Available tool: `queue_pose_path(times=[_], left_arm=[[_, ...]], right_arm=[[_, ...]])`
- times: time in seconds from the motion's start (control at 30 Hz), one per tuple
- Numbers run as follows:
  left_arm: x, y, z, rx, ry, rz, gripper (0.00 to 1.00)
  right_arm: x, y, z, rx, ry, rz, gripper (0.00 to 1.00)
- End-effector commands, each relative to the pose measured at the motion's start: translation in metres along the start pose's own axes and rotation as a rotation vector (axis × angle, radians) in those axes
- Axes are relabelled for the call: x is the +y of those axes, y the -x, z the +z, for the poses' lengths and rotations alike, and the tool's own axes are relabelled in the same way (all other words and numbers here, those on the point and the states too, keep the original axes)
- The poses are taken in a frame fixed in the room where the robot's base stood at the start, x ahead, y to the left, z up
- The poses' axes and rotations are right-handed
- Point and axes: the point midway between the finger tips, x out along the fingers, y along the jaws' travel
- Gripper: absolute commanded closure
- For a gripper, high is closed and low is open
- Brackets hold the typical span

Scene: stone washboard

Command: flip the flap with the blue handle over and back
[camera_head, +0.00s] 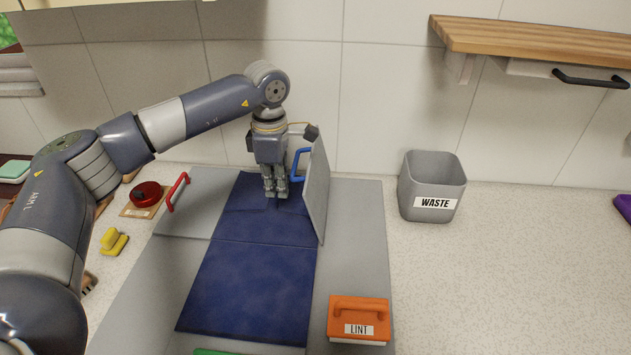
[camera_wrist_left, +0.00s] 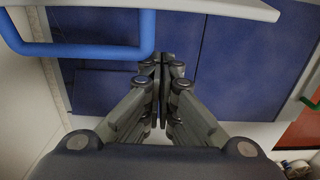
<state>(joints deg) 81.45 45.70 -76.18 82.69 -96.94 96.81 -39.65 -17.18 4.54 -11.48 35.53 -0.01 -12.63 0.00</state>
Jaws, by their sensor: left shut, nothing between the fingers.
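The grey flap (camera_head: 318,195) with the blue handle (camera_head: 300,162) stands nearly upright on the right side of the dark blue cloth (camera_head: 250,290). The handle is on its left face, toward my left gripper (camera_head: 275,194). That gripper points down, fingers shut and empty, just left of the flap and over the cloth. In the left wrist view the blue handle (camera_wrist_left: 80,50) is left of the shut fingertips (camera_wrist_left: 162,62), apart from them, and the flap's edge (camera_wrist_left: 215,8) crosses the top. My right gripper is not in view.
A second grey flap with a red handle (camera_head: 178,191) lies left of the cloth. An orange lint brush (camera_head: 358,312) is at front right. A grey waste bin (camera_head: 432,180) stands right of the board. The counter further right is mostly clear.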

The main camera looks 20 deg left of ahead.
Motion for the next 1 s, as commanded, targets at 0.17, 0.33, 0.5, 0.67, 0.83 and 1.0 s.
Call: queue_pose_path(times=[0.17,0.33,0.5,0.67,0.83,1.0], left_arm=[[0.0,0.0,0.019,-0.001,-0.002,0.0,1.0],[0.0,0.0,0.037,-0.001,-0.001,0.0,1.0],[0.0,0.0,0.054,-0.001,-0.001,0.0,1.0],[0.0,0.0,0.057,0.0,0.002,0.0,1.0],[0.0,0.0,0.057,0.0,0.001,0.0,1.0],[0.0,0.0,0.057,0.0,0.001,0.0,1.0]], right_arm=[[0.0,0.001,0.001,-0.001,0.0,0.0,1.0],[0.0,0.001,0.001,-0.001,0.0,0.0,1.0],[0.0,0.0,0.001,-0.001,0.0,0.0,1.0],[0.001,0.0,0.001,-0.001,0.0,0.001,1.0],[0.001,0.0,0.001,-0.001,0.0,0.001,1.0],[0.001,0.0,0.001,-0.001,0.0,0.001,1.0]])
